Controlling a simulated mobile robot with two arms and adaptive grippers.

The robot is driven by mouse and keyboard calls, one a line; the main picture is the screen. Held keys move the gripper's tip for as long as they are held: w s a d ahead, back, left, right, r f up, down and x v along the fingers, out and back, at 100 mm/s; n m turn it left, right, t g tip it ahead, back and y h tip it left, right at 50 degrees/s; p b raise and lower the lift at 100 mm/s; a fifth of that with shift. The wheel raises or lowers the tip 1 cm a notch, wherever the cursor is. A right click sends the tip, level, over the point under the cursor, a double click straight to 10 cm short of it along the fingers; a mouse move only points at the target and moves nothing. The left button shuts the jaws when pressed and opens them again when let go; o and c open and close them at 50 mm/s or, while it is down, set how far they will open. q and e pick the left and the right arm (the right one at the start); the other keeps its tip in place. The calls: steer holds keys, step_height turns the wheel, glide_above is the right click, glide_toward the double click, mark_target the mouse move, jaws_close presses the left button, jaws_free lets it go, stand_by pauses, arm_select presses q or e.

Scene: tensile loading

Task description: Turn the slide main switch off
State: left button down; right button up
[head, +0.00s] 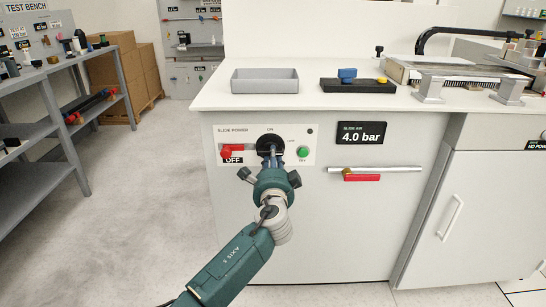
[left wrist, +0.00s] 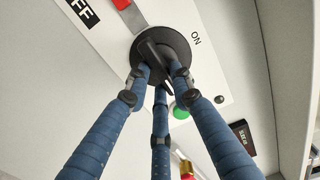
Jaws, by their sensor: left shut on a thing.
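The slide main switch is a round black rotary knob (head: 270,140) on the white "SLIDE POWER" panel (head: 309,157) at the front of the bench. "ON" is printed above it and "OFF" at its lower left. In the left wrist view the black knob (left wrist: 163,44) has a raised grip bar. My left gripper (head: 275,153) is at the knob, and its blue fingers (left wrist: 163,76) are closed around the grip bar. The fingers partly hide the bar, so I cannot tell exactly which mark it points to. My right gripper is out of view.
A red part (head: 228,149) sits left of the knob and a green button (head: 303,152) to its right. A valve with a red handle (head: 360,178) is on a pipe under the "4.0 bar" display (head: 361,132). A grey tray (head: 265,83) stands on the bench above.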

arm_select(q)
steer(key=shift+f, duration=0.1)
steer(key=c, duration=1.5)
jaws_free()
steer(key=shift+s, duration=0.1)
steer(key=s, duration=1.2)
